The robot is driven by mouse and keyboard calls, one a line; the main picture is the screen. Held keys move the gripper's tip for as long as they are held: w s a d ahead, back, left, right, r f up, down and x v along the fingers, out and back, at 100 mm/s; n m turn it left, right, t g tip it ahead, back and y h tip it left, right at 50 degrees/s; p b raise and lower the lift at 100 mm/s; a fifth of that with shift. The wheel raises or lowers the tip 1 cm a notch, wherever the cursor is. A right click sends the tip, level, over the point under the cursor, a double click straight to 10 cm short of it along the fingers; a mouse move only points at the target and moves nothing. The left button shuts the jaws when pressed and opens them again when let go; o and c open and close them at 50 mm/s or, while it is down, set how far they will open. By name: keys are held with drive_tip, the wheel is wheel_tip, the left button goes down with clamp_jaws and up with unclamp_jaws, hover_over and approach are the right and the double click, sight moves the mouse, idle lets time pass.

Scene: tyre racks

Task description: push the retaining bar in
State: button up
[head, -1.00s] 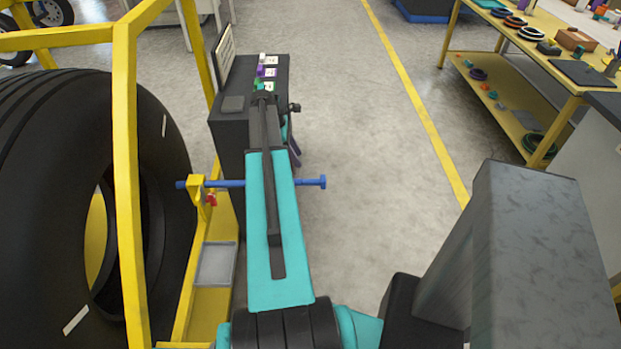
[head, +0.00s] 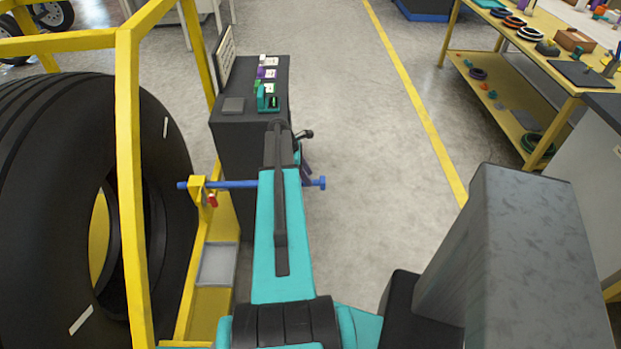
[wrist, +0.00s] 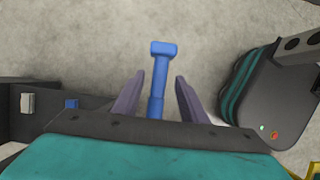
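The blue retaining bar (head: 228,184) lies level through a yellow bracket (head: 197,190) on the tyre rack's frame. Its left end points towards the big black tyre (head: 178,140), and its headed right end sticks out beyond my arm, which hides its middle. A small red part (head: 212,200) sits at the bracket. In the wrist view, the bar (wrist: 157,88) shows between the two purple-grey fingers of my gripper (wrist: 159,76), with its head past the fingertips. The fingers are apart, with a gap on each side of the bar. In the head view, my gripper is mostly hidden behind my arm.
A dark cabinet (head: 235,140) with small coloured items on top stands just beyond my arm. The yellow rack post (head: 128,180) is close on the left. A grey tray (head: 217,265) lies on the rack's base. The floor to the right is clear up to a yellow workbench (head: 510,110).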

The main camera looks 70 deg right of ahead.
drive_tip(key=shift+x, duration=1.5)
clamp_jaws()
